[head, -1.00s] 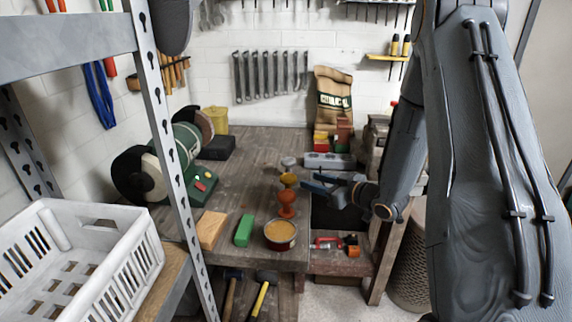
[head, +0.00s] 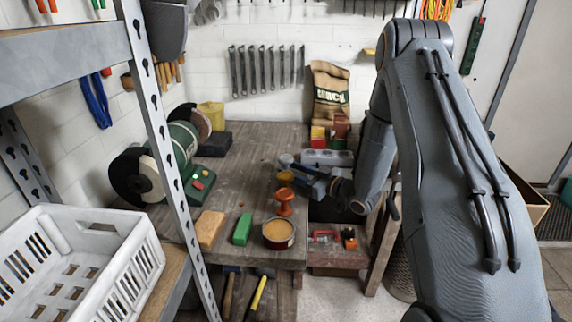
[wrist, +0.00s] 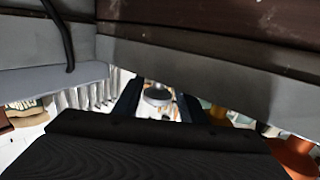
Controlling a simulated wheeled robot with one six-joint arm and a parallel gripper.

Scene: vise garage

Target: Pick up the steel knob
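The steel knob (wrist: 157,95) shows in the wrist view as a small round grey and silver piece between my two fingers. In the head view the knob (head: 285,159) is small and partly hidden, on the bench just beyond my fingertips. My gripper (head: 287,171) is low over the bench and points left. In the wrist view my gripper (wrist: 158,103) has its fingers apart, one on each side of the knob, with a gap showing. I cannot tell how deep the knob sits between the fingers.
An orange turned piece (head: 284,201) stands close in front of my gripper. A round tin (head: 279,233), a green block (head: 243,229) and a tan block (head: 210,229) lie nearer the front edge. A grey metal block (head: 327,158) lies behind my gripper. The bench's middle left is clear.

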